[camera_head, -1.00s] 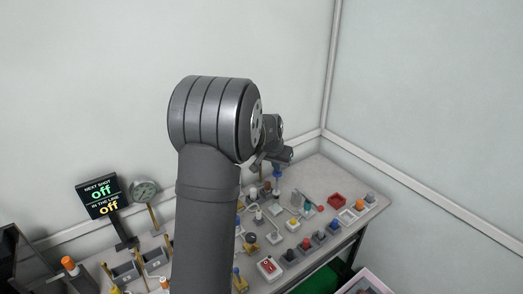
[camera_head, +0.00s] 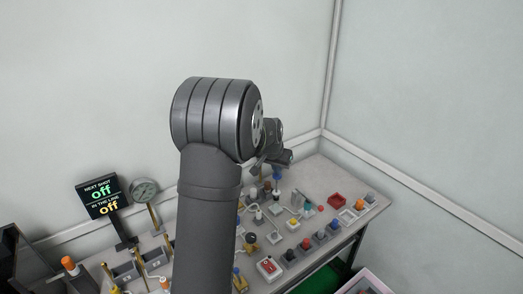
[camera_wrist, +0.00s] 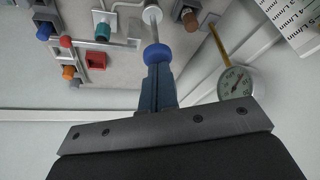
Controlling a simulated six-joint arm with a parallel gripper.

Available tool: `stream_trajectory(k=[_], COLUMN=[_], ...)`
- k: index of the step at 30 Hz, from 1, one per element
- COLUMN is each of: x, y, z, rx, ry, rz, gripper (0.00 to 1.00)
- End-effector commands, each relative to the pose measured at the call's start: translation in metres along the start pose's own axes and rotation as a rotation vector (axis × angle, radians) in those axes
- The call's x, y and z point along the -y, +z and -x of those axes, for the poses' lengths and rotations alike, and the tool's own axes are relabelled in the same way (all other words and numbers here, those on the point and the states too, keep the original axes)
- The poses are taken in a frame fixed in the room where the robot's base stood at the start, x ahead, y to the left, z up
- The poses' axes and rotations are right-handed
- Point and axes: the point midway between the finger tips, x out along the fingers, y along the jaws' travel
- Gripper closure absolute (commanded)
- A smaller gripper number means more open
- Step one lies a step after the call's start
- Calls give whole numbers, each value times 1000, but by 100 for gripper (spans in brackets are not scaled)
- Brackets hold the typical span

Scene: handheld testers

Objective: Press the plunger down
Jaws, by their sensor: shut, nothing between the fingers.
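The plunger has a round blue knob (camera_wrist: 157,54) on a thin metal rod that runs to a white round base (camera_wrist: 152,14) in the wrist view. The blue knob also shows in the head view (camera_head: 277,173), just below my gripper (camera_head: 276,164). In the wrist view, the closed blue-grey fingers of my gripper (camera_wrist: 158,68) end right at the knob, in line with the rod. The fingers hide part of the knob, and I cannot tell whether they touch it. Nothing is between the fingers.
The bench holds several small switches and buttons, with a red square tray (camera_head: 337,199) to the right. In the wrist view, a dial with a yellow stem (camera_wrist: 235,84) and a dark-orange knob (camera_wrist: 189,18) stand close on the right. A sign (camera_head: 98,195) stands at left.

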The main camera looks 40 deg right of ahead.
Motion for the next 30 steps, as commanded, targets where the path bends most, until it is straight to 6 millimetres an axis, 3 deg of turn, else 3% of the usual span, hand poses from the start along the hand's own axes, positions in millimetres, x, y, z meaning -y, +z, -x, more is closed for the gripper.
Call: stream_trajectory(k=[30], x=[0], y=[6], z=[-12], rx=[2], ry=[0], rz=[0], gripper=[100])
